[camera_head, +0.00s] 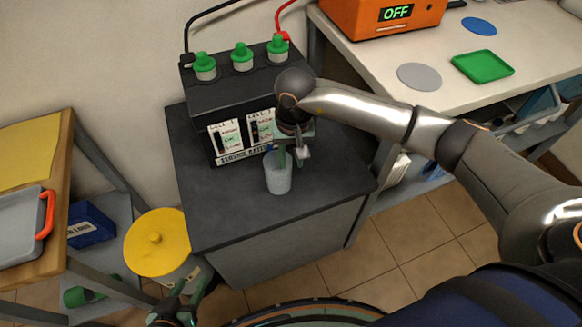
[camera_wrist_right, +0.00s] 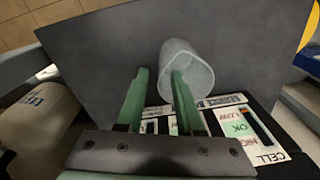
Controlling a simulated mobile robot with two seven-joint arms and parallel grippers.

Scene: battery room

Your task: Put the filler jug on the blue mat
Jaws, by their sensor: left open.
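The filler jug (camera_head: 278,176) is a pale, translucent cup standing on the dark cabinet top (camera_head: 225,207), in front of the battery. My right gripper (camera_head: 291,156) is just above it, pointing down. In the right wrist view its green fingers (camera_wrist_right: 161,72) are apart; one overlaps the jug's (camera_wrist_right: 196,66) mouth and the other lies outside its wall. I cannot tell whether they touch it. The blue mat (camera_head: 479,26) is a flat round disc at the back of the white bench. My left gripper (camera_head: 188,291) is open and empty, low beside the yellow-lidded bin.
The dark battery (camera_head: 232,95) with green caps stands behind the jug. A grey disc (camera_head: 419,76), a green tray (camera_head: 482,66) and an orange unit reading OFF (camera_head: 375,20) are on the white bench (camera_head: 520,45). A yellow-lidded bin (camera_head: 157,243) stands left of the cabinet.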

